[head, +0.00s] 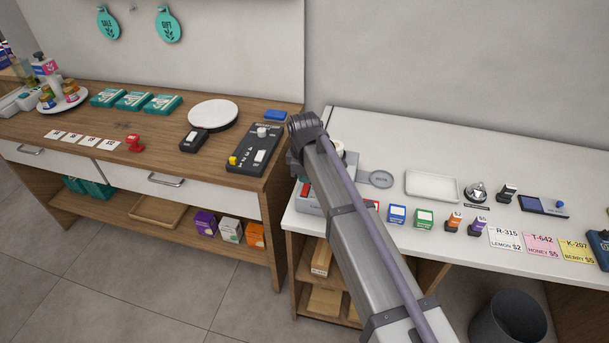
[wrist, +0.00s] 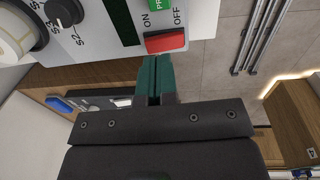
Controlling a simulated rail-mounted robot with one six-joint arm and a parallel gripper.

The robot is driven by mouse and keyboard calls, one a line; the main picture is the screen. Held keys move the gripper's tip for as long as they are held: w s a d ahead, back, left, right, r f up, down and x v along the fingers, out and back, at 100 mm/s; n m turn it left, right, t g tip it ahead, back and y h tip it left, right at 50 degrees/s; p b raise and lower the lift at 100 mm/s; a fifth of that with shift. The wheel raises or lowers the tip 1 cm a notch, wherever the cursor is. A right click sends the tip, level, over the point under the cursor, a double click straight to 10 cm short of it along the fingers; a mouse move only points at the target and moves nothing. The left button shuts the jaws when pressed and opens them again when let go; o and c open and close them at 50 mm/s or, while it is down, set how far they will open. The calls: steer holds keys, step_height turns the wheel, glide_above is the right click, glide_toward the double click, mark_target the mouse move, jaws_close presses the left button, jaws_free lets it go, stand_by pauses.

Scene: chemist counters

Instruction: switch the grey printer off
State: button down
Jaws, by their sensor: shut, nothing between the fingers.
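The grey printer (head: 312,208) stands at the left end of the white counter in the head view, partly hidden behind my arm. In the wrist view its light casing (wrist: 205,22) fills the top, with a red switch (wrist: 165,41) beside the ON and OFF labels, a green button (wrist: 131,4) and a dark dial (wrist: 65,12). Which way the switch is tilted I cannot tell. My gripper (wrist: 155,60) is shut and empty, its green fingertips close to the red switch; contact is unclear.
A white roll (wrist: 14,36) sits beside the dial. On the white counter (head: 480,148) are a tray (head: 432,186), small boxes and price cards. The wooden counter (head: 75,115) at the left holds a black switch panel (head: 253,150). A dark bin (head: 509,318) stands below.

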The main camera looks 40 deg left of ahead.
mark_target(305, 190)
step_height(305, 190, up, 11)
steer(key=p, duration=0.9)
steer(key=shift+s+d, duration=0.15)
steer(key=shift+s, duration=0.25)
steer(key=s+d+f+m+b, duration=0.1)
steer(key=d+m, duration=0.6)
steer(key=d, duration=1.1)
steer(key=s+d+f+m+b, duration=0.2)
steer(key=d+m, duration=0.5)
steer(key=d, duration=1.2)
steer(key=s+d+f+m+b, duration=0.1)
steer(key=d+m, duration=0.7)
steer(key=d, duration=1.1)
steer(key=shift+s+d+f+g+b, duration=0.2)
steer(key=shift+f+g+b, duration=0.2)
steer(key=shift+f+b, duration=0.45)
